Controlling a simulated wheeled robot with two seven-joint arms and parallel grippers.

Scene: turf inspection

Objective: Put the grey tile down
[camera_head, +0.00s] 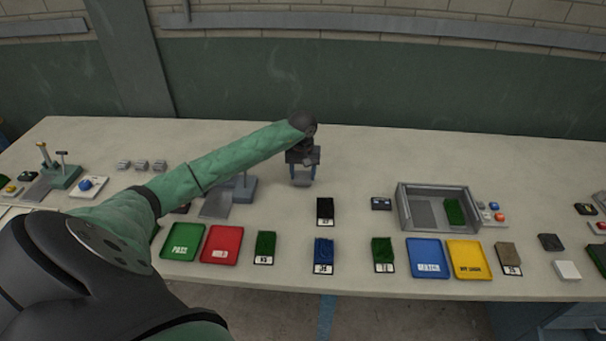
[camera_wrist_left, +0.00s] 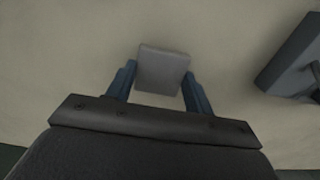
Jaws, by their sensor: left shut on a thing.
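The grey tile (camera_wrist_left: 162,70) is a small flat square between the two blue fingers of my left gripper (camera_wrist_left: 158,88) in the left wrist view. In the head view the left gripper (camera_head: 302,176) points down over the back middle of the table, shut on the grey tile (camera_head: 301,180). I cannot tell whether the tile touches the table top (camera_head: 350,160). My right gripper is not in view.
A grey device with a plate (camera_head: 216,204) stands left of the gripper. A black tile on a label card (camera_head: 325,209) lies in front. A grey open tray (camera_head: 404,220) is to the right. Coloured trays and labelled tiles line the front edge. Bare table lies behind and right.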

